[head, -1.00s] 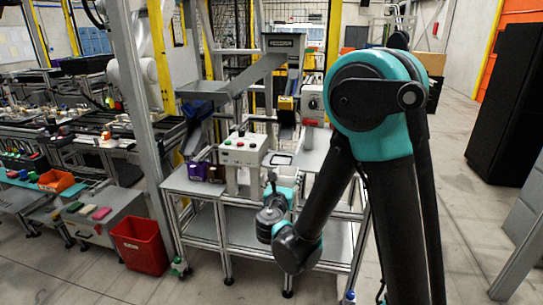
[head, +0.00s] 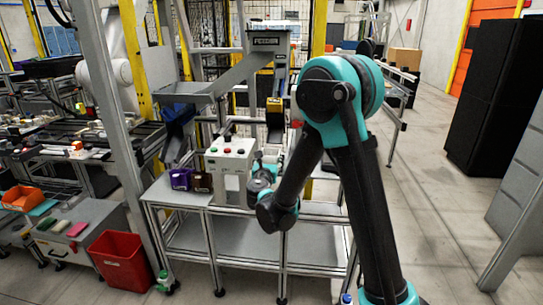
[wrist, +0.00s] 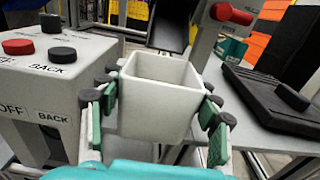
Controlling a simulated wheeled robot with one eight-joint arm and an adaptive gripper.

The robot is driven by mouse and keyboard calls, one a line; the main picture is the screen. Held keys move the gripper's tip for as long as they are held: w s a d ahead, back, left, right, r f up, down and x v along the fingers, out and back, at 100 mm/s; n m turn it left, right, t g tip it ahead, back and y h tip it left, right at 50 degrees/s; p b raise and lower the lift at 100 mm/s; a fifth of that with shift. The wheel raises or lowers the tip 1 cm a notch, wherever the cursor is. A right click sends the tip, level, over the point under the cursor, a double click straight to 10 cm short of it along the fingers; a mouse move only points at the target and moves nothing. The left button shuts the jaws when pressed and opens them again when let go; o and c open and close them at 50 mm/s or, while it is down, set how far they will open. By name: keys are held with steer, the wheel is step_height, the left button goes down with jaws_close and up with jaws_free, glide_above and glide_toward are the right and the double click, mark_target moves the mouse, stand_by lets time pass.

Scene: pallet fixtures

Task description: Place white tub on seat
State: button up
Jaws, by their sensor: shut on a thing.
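The white tub (wrist: 157,100) is a square, open-topped, empty box, upright in the middle of the wrist view. My gripper (wrist: 160,104) is shut on it, with green finger pads on its left and right sides. A black flat fixture with a raised rim (wrist: 262,98) lies on the table to the right of the tub in the wrist view. I cannot tell whether it is the seat.
A button box (head: 231,155) stands left of my gripper and close to it in the wrist view (wrist: 48,85). Purple (head: 180,179) and brown (head: 202,182) bins sit on the grey table (head: 225,203). A chute (head: 235,78) hangs above. A red crate (head: 120,262) is on the floor.

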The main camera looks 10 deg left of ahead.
mark_target(272, 155)
steer(key=shift+w, duration=0.9)
steer(key=w, duration=0.1)
steer(key=w+f, duration=0.1)
steer(key=w, duration=0.1)
steer(key=shift+w+d+f, duration=0.1)
steer(key=shift+w+f, duration=0.1)
steer(key=shift+w, duration=0.05)
steer(key=shift+c, duration=0.6)
steer(key=o, duration=1.4)
steer(key=shift+s, duration=0.2)
